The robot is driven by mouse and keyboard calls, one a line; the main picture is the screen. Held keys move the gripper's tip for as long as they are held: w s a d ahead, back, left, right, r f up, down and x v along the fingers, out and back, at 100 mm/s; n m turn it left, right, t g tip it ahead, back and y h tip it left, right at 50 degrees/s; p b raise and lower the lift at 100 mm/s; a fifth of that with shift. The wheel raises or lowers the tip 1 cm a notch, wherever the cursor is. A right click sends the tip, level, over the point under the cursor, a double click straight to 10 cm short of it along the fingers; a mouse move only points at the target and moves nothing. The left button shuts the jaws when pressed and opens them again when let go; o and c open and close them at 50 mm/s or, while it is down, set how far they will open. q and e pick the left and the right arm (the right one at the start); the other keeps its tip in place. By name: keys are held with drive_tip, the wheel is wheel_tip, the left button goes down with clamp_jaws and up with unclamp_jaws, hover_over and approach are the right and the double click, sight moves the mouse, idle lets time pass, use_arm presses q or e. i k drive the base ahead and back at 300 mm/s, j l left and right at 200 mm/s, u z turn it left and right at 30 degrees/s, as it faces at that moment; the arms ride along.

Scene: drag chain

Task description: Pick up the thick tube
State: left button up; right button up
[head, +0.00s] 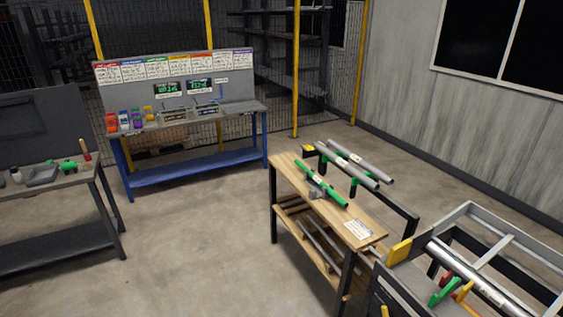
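Several tubes are in the head view. A thick silver tube (476,273) lies along the metal frame at the lower right, near a green handle. Two grey tubes (352,168) lie side by side on a dark stand behind the wooden bench, with green supports under them. A thinner green tube (332,190) lies on the wooden bench (354,214), in or on a small grey holder. I cannot tell for sure which one is the task's thick tube. Neither of my grippers is in view.
A blue workbench (190,172) with coloured bins and displays stands at the back. A dark bench (62,182) with tools is at the left. The grey metal frame (505,240) fills the lower right. The concrete floor (190,240) between the benches is clear.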

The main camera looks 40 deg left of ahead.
sight(371, 183)
drive_tip(key=u, duration=0.7)
drive_tip(key=z, duration=0.45)
drive_tip(key=i+j+z, duration=0.25)
drive_tip(key=z, duration=0.15)
drive_tip(key=i+j+z, duration=0.15)
drive_tip(key=j+z, duration=0.3)
drive_tip(key=i+j+z, duration=0.1)
drive_tip(key=j+z, duration=0.3)
